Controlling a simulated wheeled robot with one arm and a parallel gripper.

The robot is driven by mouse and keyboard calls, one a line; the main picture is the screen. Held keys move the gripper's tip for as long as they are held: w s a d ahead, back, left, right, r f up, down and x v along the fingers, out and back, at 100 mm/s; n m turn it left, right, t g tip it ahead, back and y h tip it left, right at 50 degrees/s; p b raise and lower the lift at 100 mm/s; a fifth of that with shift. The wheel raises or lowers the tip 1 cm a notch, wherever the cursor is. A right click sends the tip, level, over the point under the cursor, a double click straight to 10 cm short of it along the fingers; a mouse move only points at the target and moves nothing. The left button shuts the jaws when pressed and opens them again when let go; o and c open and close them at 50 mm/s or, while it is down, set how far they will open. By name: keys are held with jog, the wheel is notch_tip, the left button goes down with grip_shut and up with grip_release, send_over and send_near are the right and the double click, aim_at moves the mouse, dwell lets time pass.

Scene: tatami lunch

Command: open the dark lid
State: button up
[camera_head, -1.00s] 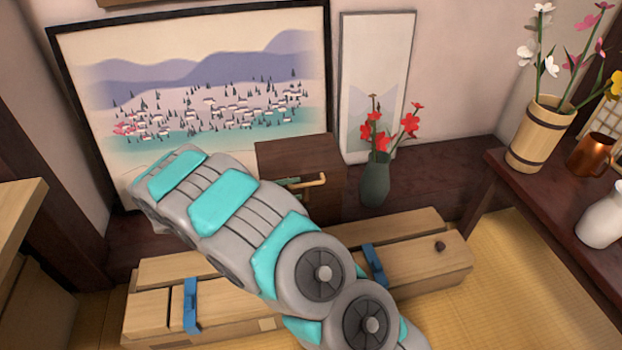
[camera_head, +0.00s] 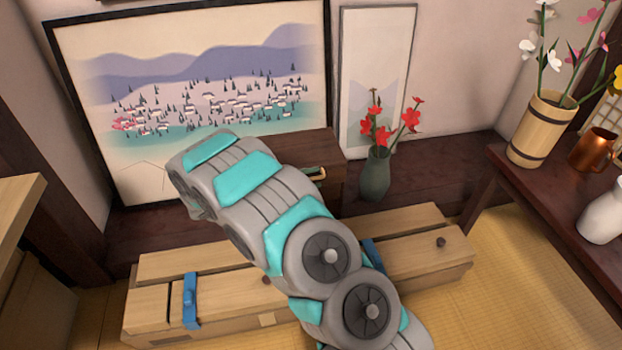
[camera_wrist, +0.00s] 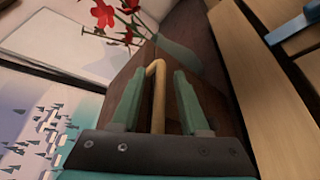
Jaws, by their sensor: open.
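The dark brown wooden box (camera_head: 327,148) with the dark lid stands on the dark ledge at the wall. My arm hides much of its front in the head view. A light, golden bar handle (camera_wrist: 158,92) sticks out from it. In the wrist view my gripper (camera_wrist: 156,85) is open, with one green finger on each side of the handle. The handle lies between the fingers, and a gap shows on both sides. In the head view my gripper is mostly hidden behind my arm.
A dark vase (camera_head: 375,175) with red flowers stands just right of the box. A framed landscape picture (camera_head: 200,90) leans behind it. A long wooden chest (camera_head: 420,255) with blue straps lies in front. A dark table (camera_head: 510,185) stands at right.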

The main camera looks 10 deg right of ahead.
grip_shut()
dwell(1.4)
